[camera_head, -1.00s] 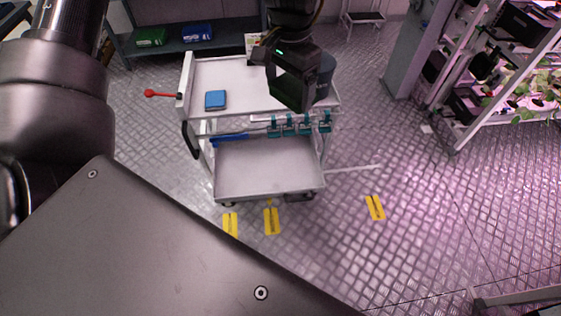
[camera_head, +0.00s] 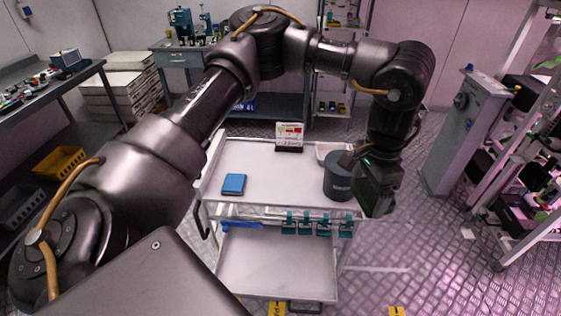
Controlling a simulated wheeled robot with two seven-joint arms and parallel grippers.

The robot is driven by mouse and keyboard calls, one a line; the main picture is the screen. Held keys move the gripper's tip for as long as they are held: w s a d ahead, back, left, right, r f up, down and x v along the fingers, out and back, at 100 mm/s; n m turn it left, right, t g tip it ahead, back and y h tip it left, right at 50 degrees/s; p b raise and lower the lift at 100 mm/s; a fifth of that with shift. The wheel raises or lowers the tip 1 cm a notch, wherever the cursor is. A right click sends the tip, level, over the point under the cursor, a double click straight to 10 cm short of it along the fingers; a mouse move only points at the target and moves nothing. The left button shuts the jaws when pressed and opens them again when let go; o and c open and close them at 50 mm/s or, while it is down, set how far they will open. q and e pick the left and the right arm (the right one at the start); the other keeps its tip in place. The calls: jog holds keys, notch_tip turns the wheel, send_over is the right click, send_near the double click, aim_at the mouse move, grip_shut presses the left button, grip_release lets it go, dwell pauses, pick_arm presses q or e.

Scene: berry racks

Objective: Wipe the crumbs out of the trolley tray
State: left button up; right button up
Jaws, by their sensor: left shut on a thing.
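The trolley's pale upper tray (camera_head: 270,165) is in the middle of the head view. No crumbs can be made out on it at this size. A blue block (camera_head: 234,184) lies flat on its left part. A dark grey cylindrical bin (camera_head: 338,180) stands at its right end. My left gripper (camera_head: 376,200) is at the right end of the trolley, just right of the bin in the picture. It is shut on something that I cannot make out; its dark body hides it. Whether it touches the bin is unclear. My right gripper is out of view.
A small sign (camera_head: 289,135) stands at the tray's back edge, beside a white container (camera_head: 331,150). Teal clips (camera_head: 305,226) hang along the front above the lower shelf (camera_head: 275,270). A grey cabinet (camera_head: 465,130) stands at right; floor between is open.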

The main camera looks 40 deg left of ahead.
pick_arm(q)
jog(key=w+d+f+m+p, duration=0.1)
jog(key=w+d+f+m, duration=0.1)
jog(key=w+d+f, duration=0.25)
jog(key=w+a+f+p, duration=0.2)
jog(key=w+f, duration=0.1)
jog(key=f, duration=1.2)
jog(key=s+a+f, duration=0.9)
jog(key=f, duration=0.2)
jog(key=s+a+f+p, duration=0.1)
jog(key=s+a+f, duration=0.8)
jog(key=f, duration=0.3)
jog(key=shift+s+f+m+p, duration=0.3)
jog(key=shift+s+m, duration=0.1)
jog(key=shift+s, duration=0.05)
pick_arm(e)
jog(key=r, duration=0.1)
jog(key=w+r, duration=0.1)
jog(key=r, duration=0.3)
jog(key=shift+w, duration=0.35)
pick_arm(q)
jog(key=shift+a+f, duration=0.15)
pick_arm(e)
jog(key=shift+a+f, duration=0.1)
